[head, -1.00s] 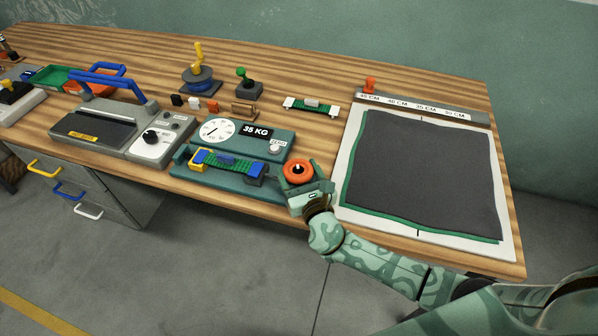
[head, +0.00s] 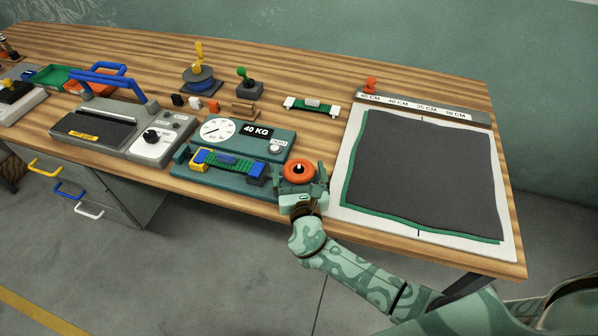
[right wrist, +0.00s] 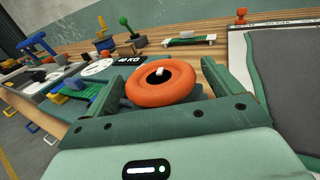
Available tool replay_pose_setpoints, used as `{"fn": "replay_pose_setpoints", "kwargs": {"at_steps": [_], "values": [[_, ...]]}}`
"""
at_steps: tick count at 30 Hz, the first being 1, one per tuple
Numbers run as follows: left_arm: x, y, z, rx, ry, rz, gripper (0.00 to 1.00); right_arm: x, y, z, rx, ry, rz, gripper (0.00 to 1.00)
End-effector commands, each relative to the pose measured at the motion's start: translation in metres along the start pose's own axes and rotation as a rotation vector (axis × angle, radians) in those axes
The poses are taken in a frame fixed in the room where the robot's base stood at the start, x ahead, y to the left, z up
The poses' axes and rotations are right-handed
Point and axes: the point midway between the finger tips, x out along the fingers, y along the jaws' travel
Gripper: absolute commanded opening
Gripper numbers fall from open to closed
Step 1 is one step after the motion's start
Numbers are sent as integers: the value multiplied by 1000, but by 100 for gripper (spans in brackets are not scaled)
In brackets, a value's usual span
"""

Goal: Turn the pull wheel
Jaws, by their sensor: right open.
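The orange pull wheel (head: 299,172) sits at the right end of the teal tester (head: 215,188) near the table's front edge. In the right wrist view the wheel (right wrist: 163,82) shows as a ring with a pale stub at its centre. My right gripper (head: 302,186) is open, with one finger on each side of the wheel. In the right wrist view its fingers flank the ring, and I cannot tell whether they touch it. A green strip (head: 232,162) spans the yellow-and-blue clamp and the blue clamp. The display (head: 256,132) reads 40 KG. My left gripper is not in view.
A grey sealer with a blue handle (head: 122,82) stands at the left.

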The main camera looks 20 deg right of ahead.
Motion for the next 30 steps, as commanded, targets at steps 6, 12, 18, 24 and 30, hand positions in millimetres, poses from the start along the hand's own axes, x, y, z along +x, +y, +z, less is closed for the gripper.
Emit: {"fn": "replay_pose_setpoints", "kwargs": {"at_steps": [6, 12, 18, 24, 30], "values": [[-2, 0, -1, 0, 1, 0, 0, -14, 0, 0, 0, 2, 2, 91], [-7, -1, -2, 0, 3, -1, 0, -62, 0, 0, 1, 3, 1, 91], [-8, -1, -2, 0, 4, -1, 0, -116, 0, -1, 0, 4, 0, 91], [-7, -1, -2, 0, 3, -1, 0, -151, 0, -1, 0, 2, 1, 91], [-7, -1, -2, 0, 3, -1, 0, -163, 0, 0, 0, 0, 0, 91]]}}
